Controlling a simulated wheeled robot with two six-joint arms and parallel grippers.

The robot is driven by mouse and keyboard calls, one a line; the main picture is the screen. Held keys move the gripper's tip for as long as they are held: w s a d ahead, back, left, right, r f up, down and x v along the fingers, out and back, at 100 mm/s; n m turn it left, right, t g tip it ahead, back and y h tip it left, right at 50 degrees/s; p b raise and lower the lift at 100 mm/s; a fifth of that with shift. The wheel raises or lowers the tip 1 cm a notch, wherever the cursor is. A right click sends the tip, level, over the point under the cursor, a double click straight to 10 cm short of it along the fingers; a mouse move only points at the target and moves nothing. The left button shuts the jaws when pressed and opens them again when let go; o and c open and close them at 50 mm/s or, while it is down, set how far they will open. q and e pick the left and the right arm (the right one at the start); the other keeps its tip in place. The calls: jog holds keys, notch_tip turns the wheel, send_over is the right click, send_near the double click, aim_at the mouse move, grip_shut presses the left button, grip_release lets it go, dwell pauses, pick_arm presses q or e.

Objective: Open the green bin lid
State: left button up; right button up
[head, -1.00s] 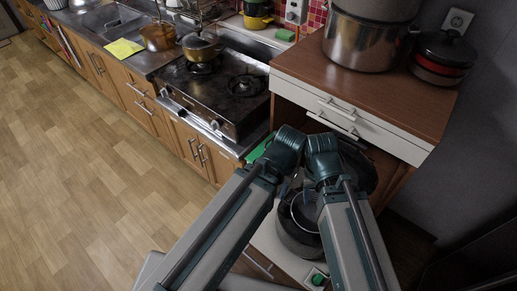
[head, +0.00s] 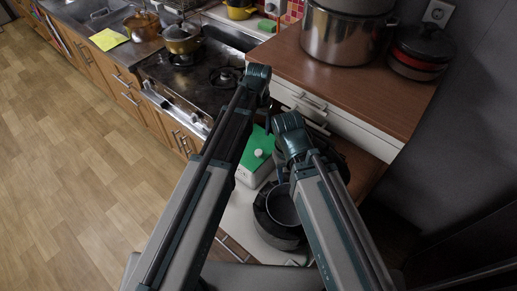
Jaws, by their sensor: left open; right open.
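A white container (head: 250,178) with a green lid (head: 254,142) stands between my two arms, below the stove's right end. A pale round knob shows on the lid's green surface. My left arm crosses in front of the container's left side, and my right arm stands close to its right. The lid appears to lie down on the container; its far edge is hidden. My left arm reaches higher in the picture than my right. I cannot make out the fingers of either gripper; the arm links hide them.
A brown-topped cabinet (head: 345,88) with white drawers rises behind, bearing a large steel pot (head: 343,36). The stove (head: 185,85) lies to the left. The wooden floor (head: 75,180) is clear.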

aim_at(259, 152)
pick_arm(q)
jog(key=shift+f, duration=0.2)
notch_tip(259, 152, down, 14)
jog(key=b, duration=1.3)
jog(key=shift+r+b, duration=0.25)
jog(key=shift+b, duration=0.15)
grip_shut()
dwell(0.3)
